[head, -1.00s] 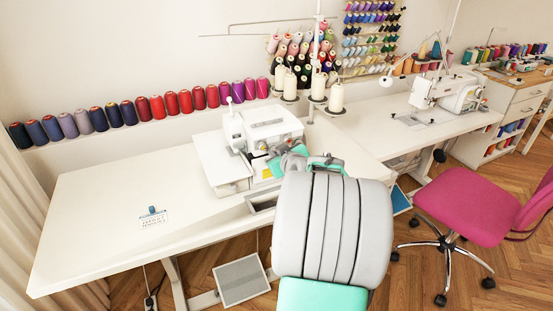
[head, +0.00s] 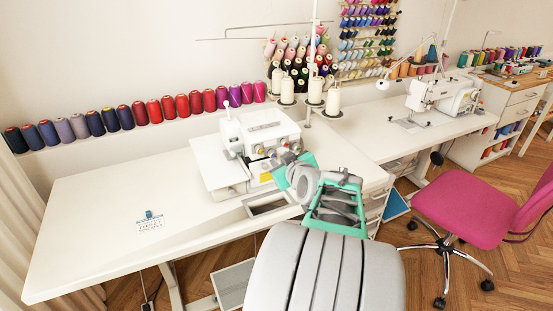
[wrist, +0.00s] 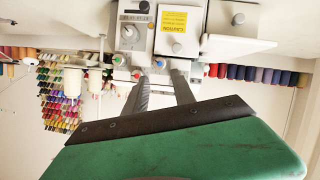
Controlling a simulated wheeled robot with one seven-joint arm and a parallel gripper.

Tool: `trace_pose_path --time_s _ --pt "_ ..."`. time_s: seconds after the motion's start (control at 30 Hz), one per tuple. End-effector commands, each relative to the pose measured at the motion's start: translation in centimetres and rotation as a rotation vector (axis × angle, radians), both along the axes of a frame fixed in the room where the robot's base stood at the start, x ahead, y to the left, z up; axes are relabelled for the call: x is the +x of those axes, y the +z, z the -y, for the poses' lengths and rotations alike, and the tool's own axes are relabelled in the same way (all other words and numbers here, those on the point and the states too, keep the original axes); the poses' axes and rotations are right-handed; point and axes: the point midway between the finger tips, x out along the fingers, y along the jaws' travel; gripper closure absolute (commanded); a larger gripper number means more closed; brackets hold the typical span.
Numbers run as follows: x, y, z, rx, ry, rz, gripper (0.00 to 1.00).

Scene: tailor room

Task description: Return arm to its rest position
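My gripper (wrist: 160,82) shows in the wrist view as two grey fingers with a clear gap between them and nothing in the gap. In the head view my arm reaches forward from the bottom middle. Its grey and teal wrist end is in front of the white overlock sewing machine (head: 262,132). The fingertips are hard to make out there. In the wrist view the machine (wrist: 175,45), with a yellow caution label, is beyond the fingers, and the picture looks upside down. I cannot tell how far the fingertips are from it.
The white table (head: 95,215) is mostly bare on the left, with a paper slip and blue clip (head: 150,222). Thread cones (head: 315,92) stand behind the machine. A second sewing machine (head: 440,95) and a pink chair (head: 465,205) are on the right. Coloured spools (head: 155,108) line the wall.

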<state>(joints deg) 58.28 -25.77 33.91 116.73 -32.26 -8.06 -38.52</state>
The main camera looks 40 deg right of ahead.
Motion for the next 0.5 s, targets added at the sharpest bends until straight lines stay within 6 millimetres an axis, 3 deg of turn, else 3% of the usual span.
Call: trace_pose_path --time_s 0.13,0.5 --pt "-0.72 0.26 -0.37 0.0 0.0 0.0 0.69" --pt "-0.33 0.32 -1.12 0.009 0.014 -0.011 0.69"
